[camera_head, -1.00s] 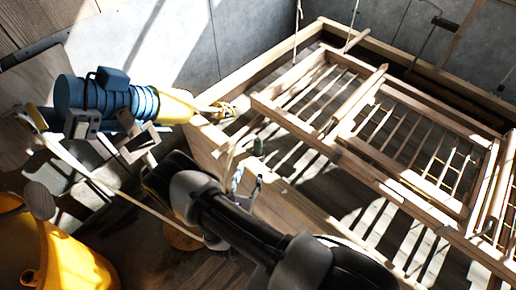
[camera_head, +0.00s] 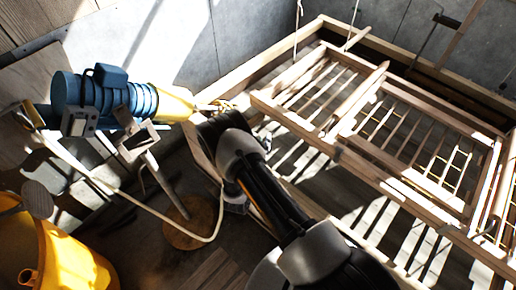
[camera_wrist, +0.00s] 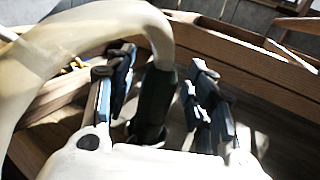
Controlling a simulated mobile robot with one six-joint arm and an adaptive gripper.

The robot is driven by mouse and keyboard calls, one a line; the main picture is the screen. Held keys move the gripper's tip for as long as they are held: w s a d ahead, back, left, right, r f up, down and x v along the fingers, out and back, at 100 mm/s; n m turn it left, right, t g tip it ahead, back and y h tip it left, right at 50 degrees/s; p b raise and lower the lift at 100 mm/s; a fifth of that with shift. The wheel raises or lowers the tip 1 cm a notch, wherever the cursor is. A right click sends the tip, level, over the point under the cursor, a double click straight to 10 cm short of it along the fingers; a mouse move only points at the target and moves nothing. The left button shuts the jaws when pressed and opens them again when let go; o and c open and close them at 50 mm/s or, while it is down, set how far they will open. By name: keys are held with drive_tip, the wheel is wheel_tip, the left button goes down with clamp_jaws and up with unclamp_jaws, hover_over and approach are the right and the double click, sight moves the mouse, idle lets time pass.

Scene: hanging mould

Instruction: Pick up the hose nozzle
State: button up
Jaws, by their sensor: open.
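The hose nozzle (camera_wrist: 155,100) is a dark green, upright cylinder in the wrist view, joined at its top to a thick cream hose (camera_wrist: 100,20) that arches over to the left. My gripper (camera_wrist: 162,70) is open, with one blue-and-black finger on each side of the nozzle. Gaps show between the fingers and the nozzle, and its lower end is partly covered by the gripper's pale body. In the head view the nozzle and the fingertips are hidden behind my arm. The hose shows there as a thin line (camera_head: 128,194) curving toward my gripper.
A wooden frame with slatted panels (camera_head: 345,150) fills the right, its near beam close to my arm. A yellow bin (camera_head: 75,262) is at lower left, and a round wooden stool (camera_head: 190,225) stands between.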

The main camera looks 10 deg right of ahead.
drive_tip(key=shift+c, duration=0.4)
clamp_jaws()
drive_tip(key=shift+r, duration=0.1)
idle(0.3)
